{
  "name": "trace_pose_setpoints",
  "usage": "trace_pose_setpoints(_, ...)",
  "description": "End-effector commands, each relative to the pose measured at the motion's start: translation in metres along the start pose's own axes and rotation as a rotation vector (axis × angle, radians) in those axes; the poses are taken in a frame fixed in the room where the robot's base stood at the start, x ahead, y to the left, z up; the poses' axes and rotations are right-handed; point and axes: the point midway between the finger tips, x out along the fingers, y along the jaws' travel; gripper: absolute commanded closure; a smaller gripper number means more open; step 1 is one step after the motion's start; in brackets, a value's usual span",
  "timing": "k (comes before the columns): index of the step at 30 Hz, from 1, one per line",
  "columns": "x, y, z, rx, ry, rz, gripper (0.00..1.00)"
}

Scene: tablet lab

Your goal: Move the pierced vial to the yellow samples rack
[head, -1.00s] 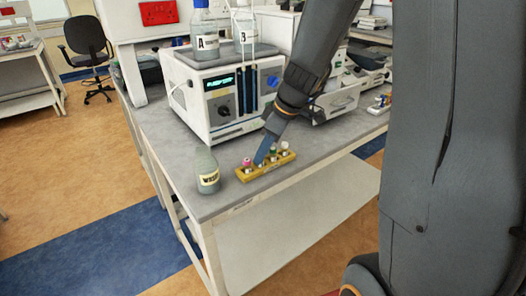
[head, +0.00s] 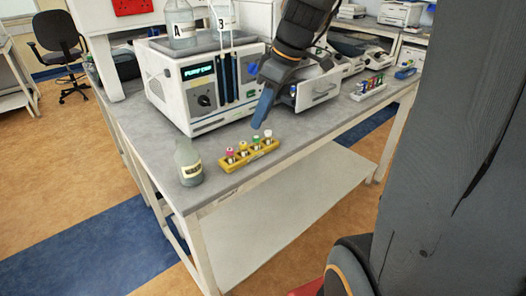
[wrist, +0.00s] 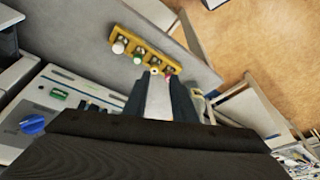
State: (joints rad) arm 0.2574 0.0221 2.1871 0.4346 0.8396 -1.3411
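The yellow rack (head: 252,160) stands near the bench's front edge. The same rack (wrist: 148,47) shows at the top of the wrist view. My gripper (head: 260,122) is above and just behind the rack, apart from the vials. In the wrist view its fingers (wrist: 159,92) stand apart with only a pale surface between them.
A labelled bottle (head: 188,163) stands just left of the rack. A white instrument (head: 205,98) with bottles on top is behind it. A pale rack of vials (head: 369,89) and a blue item (head: 405,72) lie farther right. Bare bench (head: 310,124) lies between the racks.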

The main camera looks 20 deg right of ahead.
Motion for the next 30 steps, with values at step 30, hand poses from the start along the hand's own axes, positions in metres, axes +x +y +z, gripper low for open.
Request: trace_pose_setpoints(30, 0.111, -0.115, 0.105, 0.787, -0.262, 0.194, 0.76)
